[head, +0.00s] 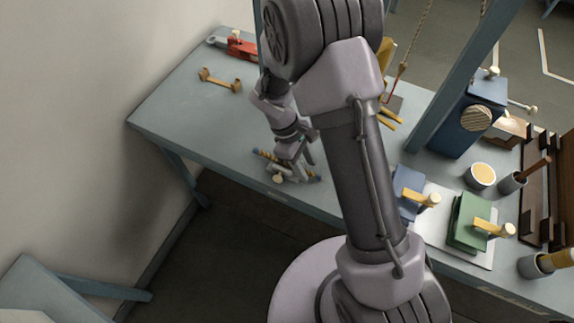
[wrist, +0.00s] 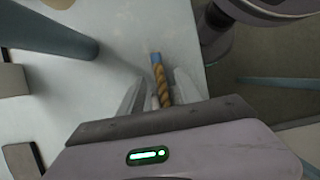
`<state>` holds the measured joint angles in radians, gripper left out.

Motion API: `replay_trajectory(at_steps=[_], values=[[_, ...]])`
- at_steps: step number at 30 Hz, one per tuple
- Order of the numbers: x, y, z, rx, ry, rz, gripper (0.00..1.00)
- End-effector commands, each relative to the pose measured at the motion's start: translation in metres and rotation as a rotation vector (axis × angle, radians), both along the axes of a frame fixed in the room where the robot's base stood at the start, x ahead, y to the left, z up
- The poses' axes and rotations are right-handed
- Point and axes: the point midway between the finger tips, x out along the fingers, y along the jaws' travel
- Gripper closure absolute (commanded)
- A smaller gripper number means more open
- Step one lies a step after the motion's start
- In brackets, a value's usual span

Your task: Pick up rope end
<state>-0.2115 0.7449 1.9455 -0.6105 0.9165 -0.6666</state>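A short twisted tan rope with a blue end (wrist: 157,59) lies near the table's front edge. In the wrist view its tan part (wrist: 164,84) runs between my fingers. In the head view the rope (head: 263,154) shows beside my gripper (head: 288,170), which hides its middle. My gripper (wrist: 158,92) points down at the rope, with a finger on either side. The fingers look apart, with gaps beside the rope. I cannot tell whether they touch it. A pale knob (head: 278,179) shows just in front of the gripper.
A tan double-ended piece (head: 220,81) and a red tool (head: 240,47) lie at the back left of the blue-grey table (head: 160,112). A blue post stands to the right. Blue (head: 407,190) and green blocks (head: 468,222) sit on a white board.

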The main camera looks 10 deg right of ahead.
Motion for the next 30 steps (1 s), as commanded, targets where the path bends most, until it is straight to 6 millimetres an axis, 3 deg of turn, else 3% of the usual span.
replay_trajectory(at_steps=[3, 30], values=[[-0.0022, -0.0028, -0.0101, 0.000, 0.000, 0.000, 0.60], [-0.0019, -0.0027, -0.0137, 0.000, -0.001, 0.000, 0.62]])
